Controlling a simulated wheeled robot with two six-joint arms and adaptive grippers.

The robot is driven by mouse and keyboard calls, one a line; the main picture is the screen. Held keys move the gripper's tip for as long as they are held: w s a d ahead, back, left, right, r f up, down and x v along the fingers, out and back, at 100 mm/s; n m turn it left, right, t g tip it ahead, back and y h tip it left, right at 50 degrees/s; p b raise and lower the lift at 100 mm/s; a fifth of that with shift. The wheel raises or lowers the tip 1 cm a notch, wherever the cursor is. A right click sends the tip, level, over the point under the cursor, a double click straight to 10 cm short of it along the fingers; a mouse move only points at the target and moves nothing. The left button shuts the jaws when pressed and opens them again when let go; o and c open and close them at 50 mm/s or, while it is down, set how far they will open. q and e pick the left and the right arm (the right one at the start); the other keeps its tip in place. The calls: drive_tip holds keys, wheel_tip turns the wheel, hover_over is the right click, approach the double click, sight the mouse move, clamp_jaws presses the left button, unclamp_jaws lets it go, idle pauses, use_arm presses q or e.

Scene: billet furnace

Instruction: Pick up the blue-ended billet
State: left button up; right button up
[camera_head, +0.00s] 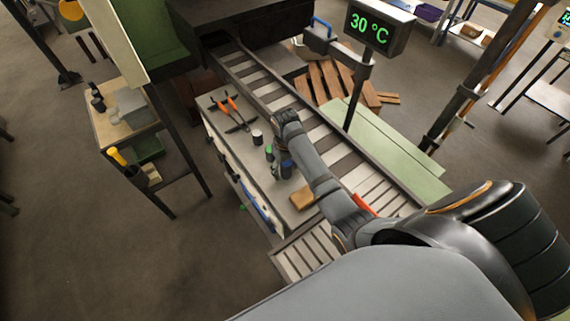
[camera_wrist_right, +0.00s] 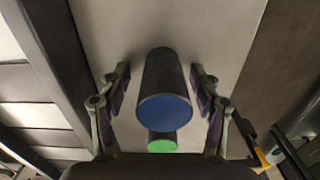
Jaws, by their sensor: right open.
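The blue-ended billet (camera_wrist_right: 164,104) is a dark cylinder with a blue end, and it stands on the light bench top in the right wrist view. My right gripper (camera_wrist_right: 160,74) is open, with one finger on each side of this billet and a visible gap on both sides. A green-ended billet (camera_wrist_right: 161,143) shows just below it in that view. In the head view my right gripper (camera_head: 281,158) is small and dark over the bench, beside the green-ended billet (camera_head: 269,153). The blue end is hard to make out there. My left gripper is not in view.
A white-ended billet (camera_head: 257,136) and orange-handled tongs (camera_head: 231,108) are on the bench (camera_head: 240,150). A wooden block (camera_head: 302,198) lies near its front end. A roller conveyor (camera_head: 265,86) runs alongside. A 30 °C display (camera_head: 378,28) stands on a post beyond.

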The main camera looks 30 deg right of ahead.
drive_tip(key=shift+s+r, duration=0.1)
drive_tip(key=shift+s, duration=0.05)
drive_tip(key=shift+c, duration=0.9)
drive_tip(key=shift+s+a+r, duration=0.15)
drive_tip(key=shift+s+r, duration=0.05)
drive_tip(key=shift+s, duration=0.15)
drive_tip(key=c, duration=0.5)
drive_tip(key=shift+c, duration=1.1)
drive_tip(key=shift+w+f, duration=0.1)
clamp_jaws()
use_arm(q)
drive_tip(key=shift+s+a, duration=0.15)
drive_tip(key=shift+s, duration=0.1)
use_arm(e)
drive_tip(key=shift+w, duration=0.1)
